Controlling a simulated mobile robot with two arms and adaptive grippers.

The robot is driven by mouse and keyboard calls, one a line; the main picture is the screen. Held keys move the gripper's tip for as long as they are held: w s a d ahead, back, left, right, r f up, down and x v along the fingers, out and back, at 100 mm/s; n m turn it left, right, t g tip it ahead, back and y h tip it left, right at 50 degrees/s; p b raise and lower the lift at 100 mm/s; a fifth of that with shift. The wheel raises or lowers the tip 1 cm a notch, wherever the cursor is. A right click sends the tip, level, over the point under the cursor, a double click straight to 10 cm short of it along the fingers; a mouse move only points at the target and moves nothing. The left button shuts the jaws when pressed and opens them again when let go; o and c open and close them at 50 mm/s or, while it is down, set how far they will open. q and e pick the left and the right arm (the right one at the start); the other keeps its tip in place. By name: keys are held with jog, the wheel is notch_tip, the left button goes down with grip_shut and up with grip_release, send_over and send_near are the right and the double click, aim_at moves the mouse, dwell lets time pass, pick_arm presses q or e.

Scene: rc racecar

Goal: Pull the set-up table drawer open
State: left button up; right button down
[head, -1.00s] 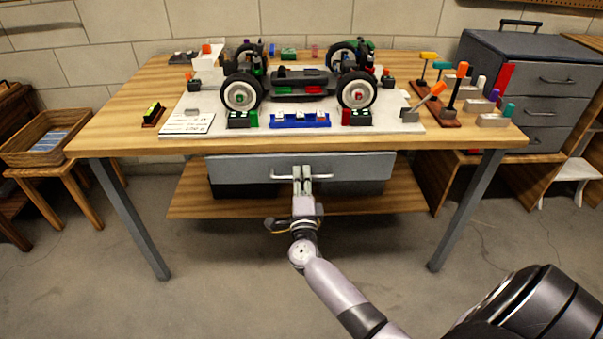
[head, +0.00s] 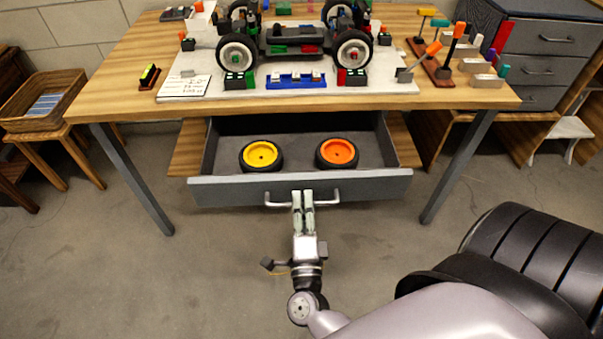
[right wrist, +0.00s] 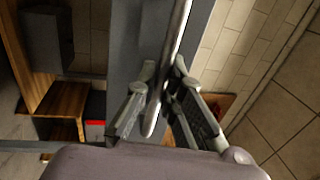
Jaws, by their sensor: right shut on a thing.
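The grey set-up table drawer (head: 230,194) stands well out from under the wooden table (head: 130,95). Inside it lie a wheel with a yellow rim (head: 261,154) and a wheel with an orange rim (head: 337,152). My right gripper (head: 302,196) is shut on the drawer's bar handle (head: 328,203) at the middle of its front. In the right wrist view the handle (right wrist: 172,55) runs between the two fingers (right wrist: 158,95). My left gripper is not in view.
On the table top are a racecar chassis (head: 290,35), a blue tray (head: 296,81), a small card (head: 184,87) and tools at the right. A grey drawer cabinet (head: 540,70) stands at the right, a basket (head: 42,100) at the left. The floor in front is clear.

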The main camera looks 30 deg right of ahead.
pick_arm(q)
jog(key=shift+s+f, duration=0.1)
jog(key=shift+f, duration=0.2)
pick_arm(e)
jog(key=shift+v, duration=0.85)
jog(key=shift+r, duration=0.1)
jog(key=c, duration=2)
grip_release()
jog(key=shift+o, duration=0.2)
jog(key=v, duration=1.2)
jog(key=shift+r, duration=0.1)
